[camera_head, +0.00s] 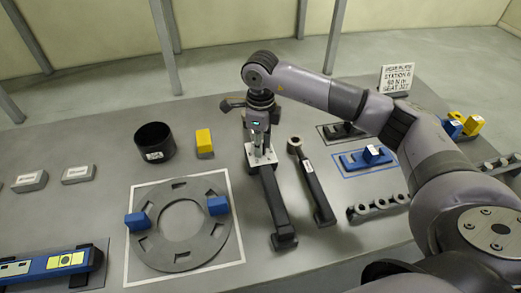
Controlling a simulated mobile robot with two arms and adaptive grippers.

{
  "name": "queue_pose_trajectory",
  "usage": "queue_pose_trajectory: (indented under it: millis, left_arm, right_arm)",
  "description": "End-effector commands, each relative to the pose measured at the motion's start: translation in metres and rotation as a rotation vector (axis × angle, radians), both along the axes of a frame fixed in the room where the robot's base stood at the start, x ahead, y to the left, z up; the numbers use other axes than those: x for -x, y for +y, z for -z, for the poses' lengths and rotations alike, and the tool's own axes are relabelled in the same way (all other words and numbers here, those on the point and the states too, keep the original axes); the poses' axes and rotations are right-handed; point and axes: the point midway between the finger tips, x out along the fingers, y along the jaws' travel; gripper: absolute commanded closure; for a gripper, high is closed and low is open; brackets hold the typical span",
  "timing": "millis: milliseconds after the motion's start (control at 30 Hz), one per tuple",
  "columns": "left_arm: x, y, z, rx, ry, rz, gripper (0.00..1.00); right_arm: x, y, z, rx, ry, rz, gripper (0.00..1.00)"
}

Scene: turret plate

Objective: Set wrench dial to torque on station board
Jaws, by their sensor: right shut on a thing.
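A long dark wrench (273,203) lies on the table, its handle towards me. A pale plate (253,161) shows at its far end. My right gripper (262,152) points down there and is shut on a small part, which looks like the wrench dial; the fingers hide most of it and I cannot read its setting. The white station board (397,78) stands at the back right. Its small text seems to read "STATION 6" with a line like "60 N m" below. My left gripper is not in view.
A grey ring plate (164,250) with blue blocks lies in a white outline. A black cup (155,142), a yellow block (204,142) and a ring-headed tool (317,186) lie near the wrench. A blue tray (365,161) and a socket rack (378,207) are right.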

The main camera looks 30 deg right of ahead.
Motion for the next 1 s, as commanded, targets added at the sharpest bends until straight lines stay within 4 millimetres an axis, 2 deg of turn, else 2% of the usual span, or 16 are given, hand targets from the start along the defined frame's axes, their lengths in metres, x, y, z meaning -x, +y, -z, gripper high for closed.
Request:
queue_pose_trajectory:
  millis: [33,267,833,867,1000]
  left_arm:
    - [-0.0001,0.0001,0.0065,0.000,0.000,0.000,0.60]
    - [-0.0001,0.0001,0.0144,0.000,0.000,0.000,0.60]
    - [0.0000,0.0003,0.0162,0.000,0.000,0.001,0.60]
    - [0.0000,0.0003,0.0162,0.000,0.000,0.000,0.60]
    - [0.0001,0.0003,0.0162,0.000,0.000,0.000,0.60]
  right_arm:
    - [-0.0011,-0.0005,0.0017,0.000,-0.005,-0.024,1.00]
    - [-0.0011,-0.0001,-0.0002,-0.001,-0.004,-0.107,1.00]
    - [-0.0012,0.0001,-0.0018,-0.001,-0.005,-0.136,1.00]
    - [-0.0012,0.0001,-0.0018,-0.001,-0.005,-0.136,0.75]
    - [-0.0010,0.0002,-0.0015,-0.001,-0.004,-0.136,0.66]
